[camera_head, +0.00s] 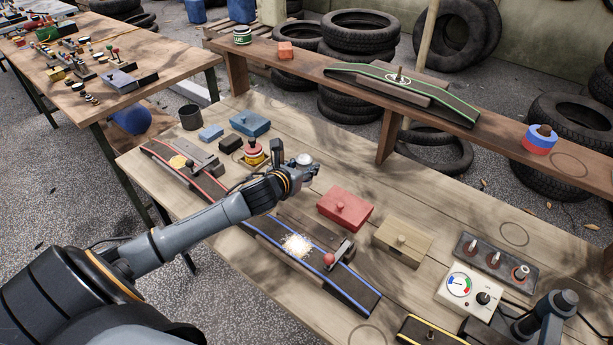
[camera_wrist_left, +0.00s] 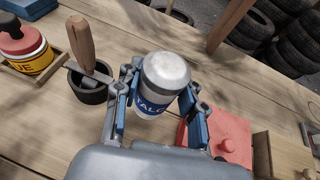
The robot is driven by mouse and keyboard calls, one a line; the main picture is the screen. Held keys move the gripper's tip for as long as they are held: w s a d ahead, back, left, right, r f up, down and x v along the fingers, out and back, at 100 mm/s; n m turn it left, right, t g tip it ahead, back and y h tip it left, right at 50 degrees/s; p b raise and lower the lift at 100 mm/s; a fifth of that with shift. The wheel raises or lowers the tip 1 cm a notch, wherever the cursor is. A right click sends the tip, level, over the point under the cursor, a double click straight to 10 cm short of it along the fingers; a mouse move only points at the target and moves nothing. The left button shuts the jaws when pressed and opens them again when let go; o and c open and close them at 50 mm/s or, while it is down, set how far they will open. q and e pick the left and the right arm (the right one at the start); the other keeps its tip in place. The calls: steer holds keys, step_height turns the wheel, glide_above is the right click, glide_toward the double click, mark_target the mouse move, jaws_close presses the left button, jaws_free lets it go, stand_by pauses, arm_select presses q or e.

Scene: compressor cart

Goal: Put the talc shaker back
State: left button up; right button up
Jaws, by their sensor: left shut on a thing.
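The talc shaker (camera_wrist_left: 162,88) is a white can with a grey metal lid and a blue label band. It is upright or nearly so in the wrist view, between the two fingers of my left gripper (camera_wrist_left: 157,100), which is shut on it. In the head view my left gripper (camera_head: 300,168) is over the middle of the bench, with the shaker's pale lid (camera_head: 304,158) showing at its tip. I cannot tell whether the shaker's base touches the bench.
A dark cup with a wooden-handled tool (camera_wrist_left: 88,85) and a red-lidded yellow tin (camera_head: 253,152) stand close by. A red box (camera_head: 345,208) is to the right. A raised shelf (camera_head: 480,137) runs behind; ring outlines mark the shelf (camera_head: 568,165) and bench (camera_head: 515,235).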

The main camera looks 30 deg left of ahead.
arm_select(q)
steer(key=shift+w+f, duration=0.5)
steer(key=shift+f, duration=0.05)
steer(key=shift+w+f, duration=0.15)
steer(key=shift+f, duration=1.6)
steer(key=o, duration=1.2)
steer(key=shift+f, duration=0.15)
steer(key=shift+s, duration=0.2)
steer(key=v, duration=1.1)
steer(key=shift+s+r, duration=0.3)
steer(key=shift+r, duration=0.05)
